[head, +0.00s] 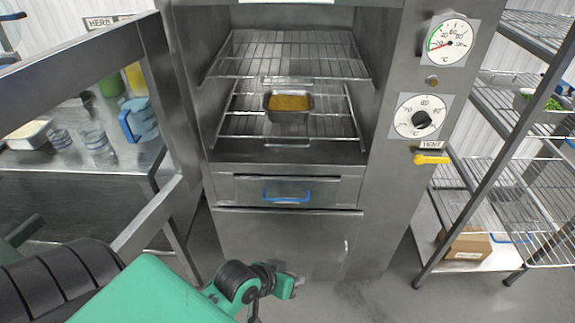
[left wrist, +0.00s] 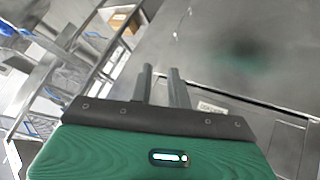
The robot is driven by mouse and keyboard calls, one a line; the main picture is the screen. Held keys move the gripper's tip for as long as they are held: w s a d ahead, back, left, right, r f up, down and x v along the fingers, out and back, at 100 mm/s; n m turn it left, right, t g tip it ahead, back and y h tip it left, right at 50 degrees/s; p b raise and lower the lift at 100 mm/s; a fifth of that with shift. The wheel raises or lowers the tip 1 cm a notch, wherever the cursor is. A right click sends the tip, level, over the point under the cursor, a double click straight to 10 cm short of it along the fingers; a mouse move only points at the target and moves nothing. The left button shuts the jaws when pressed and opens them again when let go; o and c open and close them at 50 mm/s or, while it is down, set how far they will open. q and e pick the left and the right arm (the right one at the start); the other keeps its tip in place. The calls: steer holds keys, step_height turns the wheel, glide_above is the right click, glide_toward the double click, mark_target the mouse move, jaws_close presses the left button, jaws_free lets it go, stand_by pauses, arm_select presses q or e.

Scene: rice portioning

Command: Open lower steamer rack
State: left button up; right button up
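The steamer's lower wire rack (head: 288,143) sits inside the open steel cabinet, its front bar near the opening. A small metal pan (head: 290,115) of yellow food stands on it. The upper wire rack (head: 290,60) above is empty. My left gripper (head: 285,287) is low in front of the cabinet, well below the rack and apart from it. In the left wrist view its two dark fingers (left wrist: 161,68) stand a little apart with nothing between them. The lower rack cannot be made out in that view. My right gripper is not in view.
A glazed, steel-framed door (head: 153,105) stands swung open at left. A drawer with a blue handle (head: 287,199) is below the chamber. Dials and a yellow vent lever (head: 432,159) are on the right panel. Wire shelving (head: 510,115) stands at far right. A counter holds jugs at left.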

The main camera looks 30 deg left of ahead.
arm_select(q)
steer(key=w+a+r+n+t, duration=0.4)
steer(key=w+n+t, duration=0.2)
steer(key=w, duration=0.4)
steer(key=n+t+y, duration=0.6)
steer(key=n, duration=0.6)
glide_toward(287, 159)
steer(key=s+r, duration=0.3)
steer(key=x, duration=0.4)
steer(key=p+x, duration=0.1)
steer(key=x, duration=0.3)
steer(key=p+x, duration=0.1)
steer(key=x, duration=0.4)
steer(key=shift+w+d, duration=0.15)
steer(key=shift+d, duration=0.1)
steer(key=shift+r, duration=0.1)
jaws_close()
